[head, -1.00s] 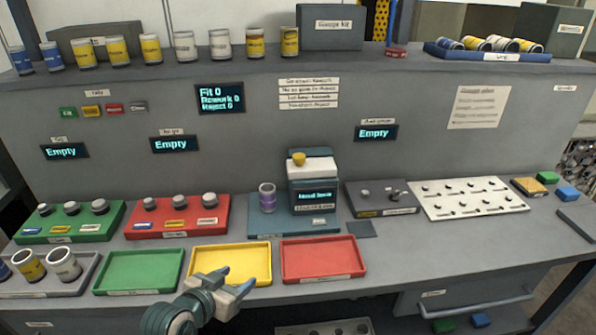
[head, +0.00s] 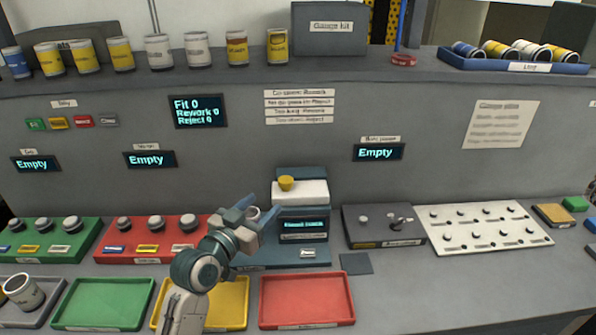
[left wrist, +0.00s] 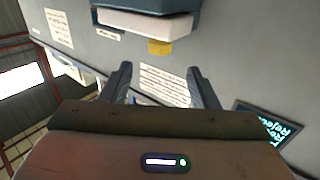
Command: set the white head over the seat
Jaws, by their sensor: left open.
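The white head (head: 300,191) is a flat white block with a yellow knob (head: 286,183), high on the dark blue loader. In the left wrist view the white head (left wrist: 145,24) and its yellow knob (left wrist: 160,47) show near the top, beyond the fingers. My left gripper (head: 259,209) is open and empty, in the air to the left of the head and apart from it. The seat itself is hidden by my gripper or cannot be made out. My right gripper is out of view.
Green (head: 105,324), yellow (head: 240,321) and red (head: 306,321) trays line the front. A red rack (head: 112,256) stands left of the loader, a dark grey fixture (head: 350,233) right of it. The panel behind rises to a shelf with several cans.

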